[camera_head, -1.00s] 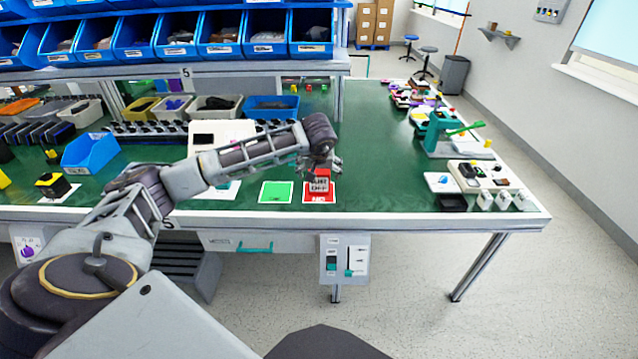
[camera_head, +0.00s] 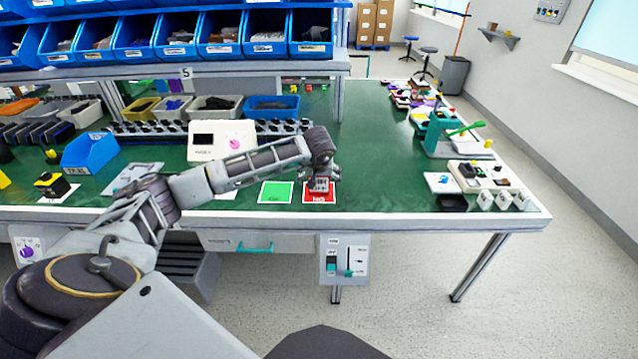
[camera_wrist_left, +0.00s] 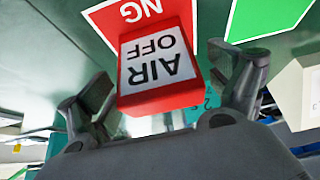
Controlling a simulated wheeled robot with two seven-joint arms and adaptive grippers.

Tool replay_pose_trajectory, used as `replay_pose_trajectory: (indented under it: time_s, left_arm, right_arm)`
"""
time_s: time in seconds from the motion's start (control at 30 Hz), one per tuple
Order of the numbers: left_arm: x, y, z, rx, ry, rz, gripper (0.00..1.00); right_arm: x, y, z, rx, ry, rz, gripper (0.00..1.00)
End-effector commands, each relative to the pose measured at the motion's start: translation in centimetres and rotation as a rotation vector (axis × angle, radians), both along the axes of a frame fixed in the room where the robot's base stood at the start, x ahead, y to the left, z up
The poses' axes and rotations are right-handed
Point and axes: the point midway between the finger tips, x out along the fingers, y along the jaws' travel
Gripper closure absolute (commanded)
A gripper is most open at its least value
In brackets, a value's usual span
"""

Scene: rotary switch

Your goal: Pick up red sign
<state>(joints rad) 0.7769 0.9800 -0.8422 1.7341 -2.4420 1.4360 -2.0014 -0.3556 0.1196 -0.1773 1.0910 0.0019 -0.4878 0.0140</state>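The red sign (camera_wrist_left: 160,55) is a red block with a white face reading "AIR OFF". It stands on a red card marked "NG" (camera_wrist_left: 115,18). In the head view the red card (camera_head: 319,199) lies near the table's front edge, and my gripper hides much of the sign. My left gripper (camera_head: 322,175) is low over the sign. In the left wrist view my left gripper (camera_wrist_left: 163,80) is open, with one finger on each side of the sign and gaps visible between. My right gripper is out of view.
A green card (camera_head: 276,192) lies just left of the red card. A white box with a small screen (camera_head: 221,140) stands behind my left forearm. The green table (camera_head: 390,180) is clear to the right, up to a white switch box (camera_head: 482,177).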

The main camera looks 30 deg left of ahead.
Motion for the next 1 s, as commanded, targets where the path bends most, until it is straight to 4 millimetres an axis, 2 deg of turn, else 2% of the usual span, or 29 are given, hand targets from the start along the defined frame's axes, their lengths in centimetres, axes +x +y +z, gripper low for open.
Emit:
replay_pose_trajectory:
  time_s: [0.07, 0.37, 0.77, 1.0]
  left_arm:
    - [0.0, 0.0, 0.0, 0.0, 0.0, 0.0, 0.19]
    - [0.0, 0.0, 0.0, 0.0, 0.0, 0.0, 0.58]
    - [0.1, 0.0, 0.5, 0.0, -0.001, 0.0, 0.59]
    - [0.1, 0.0, 2.9, 0.001, -0.004, -0.001, 0.59]
  right_arm:
    - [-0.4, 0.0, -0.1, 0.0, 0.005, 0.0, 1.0]
    - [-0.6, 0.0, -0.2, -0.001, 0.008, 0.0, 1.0]
    - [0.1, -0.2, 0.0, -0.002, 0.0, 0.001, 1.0]
    - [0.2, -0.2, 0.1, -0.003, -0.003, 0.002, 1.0]
